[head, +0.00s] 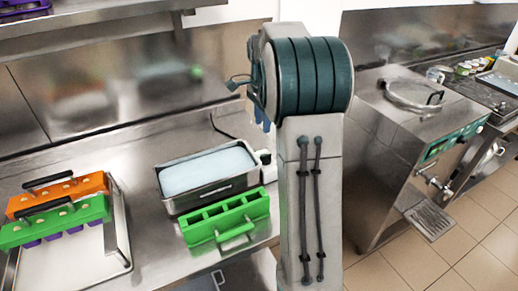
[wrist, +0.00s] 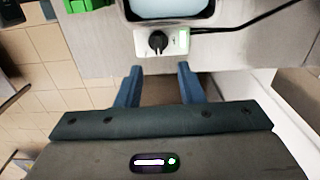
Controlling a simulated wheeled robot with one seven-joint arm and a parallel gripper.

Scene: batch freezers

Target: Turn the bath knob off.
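The bath is a steel tub (head: 183,207) of pale blue liquid on the counter in the head view. A white control unit (head: 264,157) sits at its right end, partly hidden by my arm. In the wrist view the unit's white panel (wrist: 174,48) carries the black bath knob (wrist: 157,42) and a small lit green indicator (wrist: 181,41). The knob's pointer appears to face the near edge. My gripper (wrist: 159,69) is open and empty, its two blue fingers on either side of the knob's line. The fingertips appear short of the knob, without contact.
A green mould (head: 228,218) stands just in front of the bath. Orange (head: 58,194) and green (head: 55,224) moulds sit on a steel tray (head: 118,240) at left. A black cable (wrist: 245,22) runs right from the unit. A steel freezer (head: 390,140) stands at right.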

